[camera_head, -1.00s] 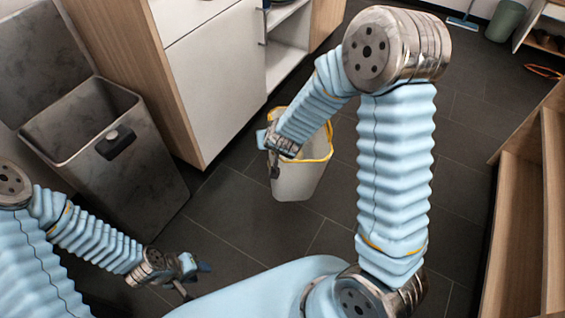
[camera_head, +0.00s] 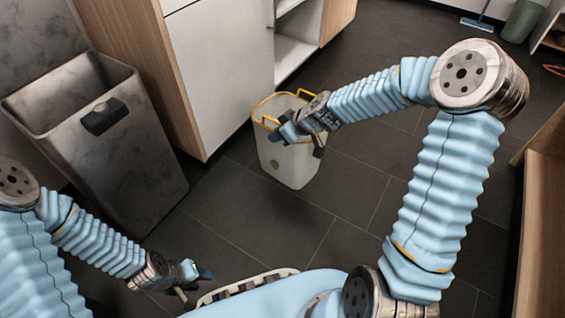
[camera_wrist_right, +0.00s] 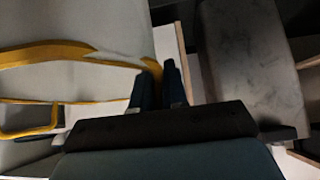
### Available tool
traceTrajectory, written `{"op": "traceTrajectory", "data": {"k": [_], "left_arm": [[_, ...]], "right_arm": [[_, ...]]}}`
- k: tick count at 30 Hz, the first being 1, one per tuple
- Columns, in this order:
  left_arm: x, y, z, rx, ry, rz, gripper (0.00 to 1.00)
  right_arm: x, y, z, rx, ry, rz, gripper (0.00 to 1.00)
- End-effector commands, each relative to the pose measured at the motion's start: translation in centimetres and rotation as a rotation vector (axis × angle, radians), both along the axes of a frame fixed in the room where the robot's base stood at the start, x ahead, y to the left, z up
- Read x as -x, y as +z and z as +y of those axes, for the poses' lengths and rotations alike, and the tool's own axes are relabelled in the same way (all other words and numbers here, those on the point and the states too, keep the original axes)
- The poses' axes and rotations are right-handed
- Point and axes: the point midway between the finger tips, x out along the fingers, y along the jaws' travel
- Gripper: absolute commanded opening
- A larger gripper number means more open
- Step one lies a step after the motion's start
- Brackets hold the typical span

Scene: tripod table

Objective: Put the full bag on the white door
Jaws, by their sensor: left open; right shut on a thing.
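The bag (camera_head: 288,165) is pale white with a yellow rim and yellow loops. It is upright in front of the cabinet in the head view; I cannot tell whether its base touches the floor. My right gripper (camera_head: 287,134) is shut on its yellow edge or strap at the upper part. The right wrist view shows the yellow strap (camera_wrist_right: 75,52) running to between the fingers. The white door (camera_head: 222,75) is a flat front on the wooden cabinet, left of and behind the bag. My left gripper (camera_head: 196,278) is open and empty at lower left, apart from everything.
A tall grey open bin (camera_head: 125,155) with a dark handle stands left of the cabinet. An open white shelf (camera_head: 297,42) adjoins the door. A wooden unit (camera_head: 535,215) borders the right. The dark tiled floor between is clear.

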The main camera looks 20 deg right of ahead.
Motion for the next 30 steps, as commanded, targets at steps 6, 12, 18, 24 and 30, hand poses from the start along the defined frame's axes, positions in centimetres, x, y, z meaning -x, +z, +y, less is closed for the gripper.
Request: {"op": "traceTrajectory", "data": {"k": [6, 12, 18, 24, 30], "left_arm": [[-0.1, -1.3, 0.1, -0.001, 0.002, -0.001, 0.42], [-0.1, -1.0, 0.1, -0.001, 0.002, -0.001, 0.42], [-0.1, -0.9, 0.1, 0.0, 0.001, -0.001, 0.42], [-0.1, -1.3, 0.1, 0.0, 0.001, -0.001, 0.42], [-0.1, -1.6, 0.1, -0.001, 0.003, -0.001, 0.42]], "right_arm": [[-0.6, -0.4, 0.0, 0.012, 0.113, -0.01, 0.0], [-3.3, -1.4, -0.2, 0.011, 0.121, -0.008, 0.0], [-7.1, -3.3, -0.6, 0.012, 0.118, -0.008, 0.0], [-10.5, -6.0, -1.0, 0.011, 0.117, -0.006, 0.0], [-12.8, -8.7, -1.3, 0.013, 0.118, -0.007, 0.0]]}}
